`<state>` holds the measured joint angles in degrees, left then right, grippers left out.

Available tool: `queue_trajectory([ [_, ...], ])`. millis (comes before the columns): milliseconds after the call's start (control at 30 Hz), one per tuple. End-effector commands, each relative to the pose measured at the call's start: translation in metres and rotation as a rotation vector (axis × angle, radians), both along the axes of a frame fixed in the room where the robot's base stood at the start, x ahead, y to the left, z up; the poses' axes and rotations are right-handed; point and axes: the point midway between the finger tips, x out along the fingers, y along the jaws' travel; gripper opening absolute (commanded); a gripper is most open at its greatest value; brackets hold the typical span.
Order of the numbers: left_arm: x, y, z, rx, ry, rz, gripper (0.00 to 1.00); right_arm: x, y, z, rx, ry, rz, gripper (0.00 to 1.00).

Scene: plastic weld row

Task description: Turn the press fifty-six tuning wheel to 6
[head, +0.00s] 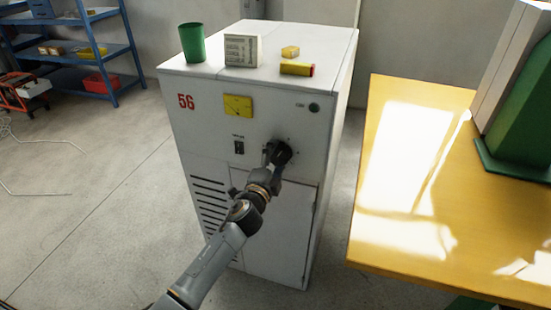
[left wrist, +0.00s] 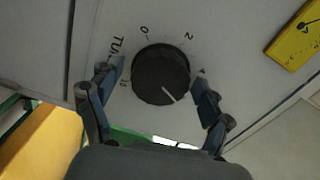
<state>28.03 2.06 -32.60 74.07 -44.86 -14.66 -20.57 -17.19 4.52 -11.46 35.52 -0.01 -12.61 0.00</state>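The tuning wheel (left wrist: 155,72) is a round black knob on the front of the white press marked 56 (head: 185,101). In the left wrist view its white pointer line slants to the lower right, past the partly covered mark beyond the 2. The 0 and 2 show above the wheel; the numeral at the pointer's end cannot be read. My left gripper (left wrist: 158,76) has its two fingers on either side of the wheel. A narrow gap shows at the left finger; the right finger is very close to the rim, contact unclear. In the head view the gripper (head: 278,153) covers the wheel.
A yellow gauge (head: 238,106) and a small black switch (head: 239,147) are on the press front. A green cup (head: 192,42), a white box (head: 242,50) and small yellow items (head: 297,68) stand on top. A yellow table (head: 400,200) is at right.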

Motion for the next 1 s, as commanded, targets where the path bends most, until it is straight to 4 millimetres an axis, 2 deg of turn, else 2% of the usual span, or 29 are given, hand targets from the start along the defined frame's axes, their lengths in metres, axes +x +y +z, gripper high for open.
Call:
queue_trajectory([
  [333, -0.001, 0.0, 0.001, -0.001, -0.002, -0.001, 0.84, 0.0, -0.005, 0.0, -0.005, 0.001, 0.002, 0.0],
  [467, -0.01, 0.003, 0.001, -0.002, -0.003, -0.002, 0.84, 0.0, -0.003, 0.0, -0.003, 0.0, 0.001, 0.0],
  [1000, -0.1, 0.032, 0.0, -0.001, 0.0, -0.001, 0.84, 0.0, -0.001, 0.0, -0.001, 0.0, 0.0, 0.0],
])
